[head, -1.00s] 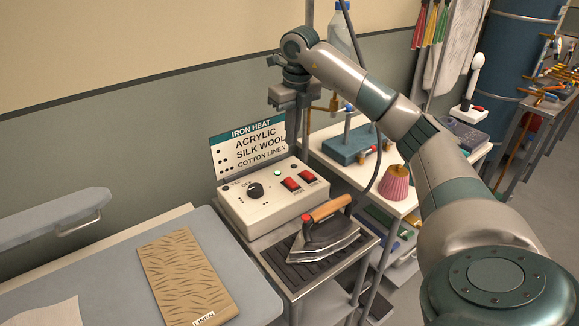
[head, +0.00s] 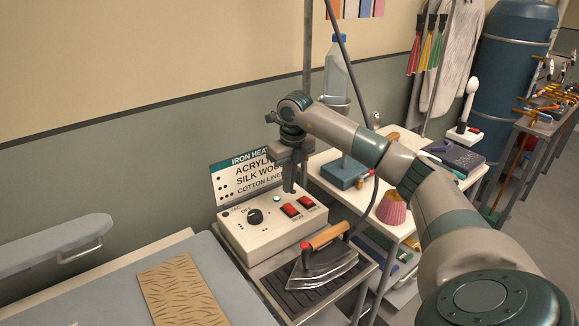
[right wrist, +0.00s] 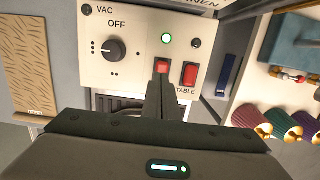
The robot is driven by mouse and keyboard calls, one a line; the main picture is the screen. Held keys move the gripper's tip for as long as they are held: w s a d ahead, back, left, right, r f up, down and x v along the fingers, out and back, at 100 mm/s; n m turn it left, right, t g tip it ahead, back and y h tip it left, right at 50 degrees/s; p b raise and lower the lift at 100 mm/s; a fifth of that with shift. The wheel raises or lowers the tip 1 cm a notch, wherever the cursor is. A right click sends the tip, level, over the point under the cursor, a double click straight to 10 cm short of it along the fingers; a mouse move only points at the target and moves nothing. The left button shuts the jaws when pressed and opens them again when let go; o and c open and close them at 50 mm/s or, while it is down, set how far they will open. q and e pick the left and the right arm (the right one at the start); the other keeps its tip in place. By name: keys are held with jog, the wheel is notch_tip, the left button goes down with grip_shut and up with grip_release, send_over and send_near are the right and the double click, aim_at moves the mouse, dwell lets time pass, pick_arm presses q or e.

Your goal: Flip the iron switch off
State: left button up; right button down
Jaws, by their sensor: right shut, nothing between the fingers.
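The white control box (head: 270,233) carries a black knob, a lit green lamp and two red rocker switches, left (head: 291,210) and right (head: 306,202). In the right wrist view the right switch (right wrist: 189,74) has "TABLE" below it. The left switch (right wrist: 162,65) is partly covered by my fingers, and its label is hidden. My right gripper (head: 289,189) is shut and empty, pointing down over the box near the left switch. In the right wrist view its fingertips (right wrist: 160,82) overlap the left switch's lower part; contact cannot be told. My left gripper is not in view.
An iron (head: 325,265) with a wooden handle rests on a dark ribbed stand right in front of the box. A heat sign (head: 228,186) stands behind the box. A patterned linen pad (head: 185,290) lies at left. A shelf with a pink cone (head: 392,207) is at right.

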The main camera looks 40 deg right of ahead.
aim_at(286, 206)
jog(key=f+p, duration=0.1)
jog(key=f, duration=0.1)
jog(key=f+p, duration=0.1)
jog(key=f, duration=0.3)
jog(key=shift+w+f+p, duration=0.1)
jog(key=shift+w+p, duration=0.25)
jog(key=shift+p, duration=0.05)
jog(key=shift+f, duration=0.15)
jog(key=shift+w+f+b, duration=0.15)
jog(key=shift+f+b, duration=0.2)
jog(key=shift+b, duration=0.25)
jog(key=shift+r, duration=0.25)
jog(key=shift+f, duration=0.1)
jog(key=shift+s, duration=0.2)
jog(key=shift+s+p, duration=0.35)
jog(key=shift+s, duration=0.3)
jog(key=shift+r, duration=0.25)
